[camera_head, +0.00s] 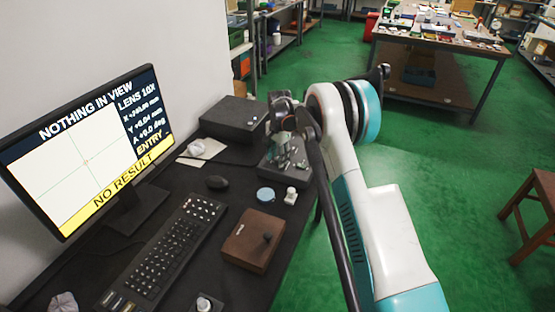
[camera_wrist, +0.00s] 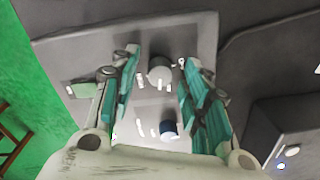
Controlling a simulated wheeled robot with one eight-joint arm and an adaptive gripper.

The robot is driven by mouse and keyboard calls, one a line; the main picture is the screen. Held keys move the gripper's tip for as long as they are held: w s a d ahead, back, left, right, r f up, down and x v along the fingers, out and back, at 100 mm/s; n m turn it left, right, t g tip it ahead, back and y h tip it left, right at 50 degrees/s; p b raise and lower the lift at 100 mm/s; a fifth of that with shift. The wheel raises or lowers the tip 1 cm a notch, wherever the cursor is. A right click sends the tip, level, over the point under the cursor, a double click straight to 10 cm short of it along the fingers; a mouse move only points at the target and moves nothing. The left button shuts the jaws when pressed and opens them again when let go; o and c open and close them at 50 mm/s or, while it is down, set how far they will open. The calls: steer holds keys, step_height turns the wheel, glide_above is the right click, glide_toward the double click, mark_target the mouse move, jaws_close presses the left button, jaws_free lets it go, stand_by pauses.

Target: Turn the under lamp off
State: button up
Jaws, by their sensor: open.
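A grey control box (camera_head: 284,168) stands on the dark desk, partly hidden under my gripper (camera_head: 286,128). In the wrist view its face (camera_wrist: 75,55) bears a pale round knob (camera_wrist: 160,72), a dark blue knob (camera_wrist: 168,129), a green rectangle (camera_wrist: 84,90) and small white marks too blurred to read. My gripper (camera_wrist: 158,62) is open and empty, its teal fingers spread on either side of the pale knob. I cannot tell whether the fingers touch the panel. No lamp is plainly seen, and I cannot tell which control belongs to the under lamp.
A monitor (camera_head: 85,145) reads "NOTHING IN VIEW" and "NO RESULT".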

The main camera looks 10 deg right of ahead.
steer(key=shift+f, duration=0.15)
steer(key=shift+c, duration=0.4)
jaws_close()
steer(key=shift+n, duration=0.3)
steer(key=n+p, duration=0.1)
steer(key=n, duration=0.8)
steer(key=shift+n+p, duration=0.3)
steer(key=n, duration=0.4)
steer(key=shift+n+g, duration=0.3)
steer(key=n, duration=0.5)
steer(key=shift+w+p, duration=0.1)
steer(key=shift+p, duration=0.2)
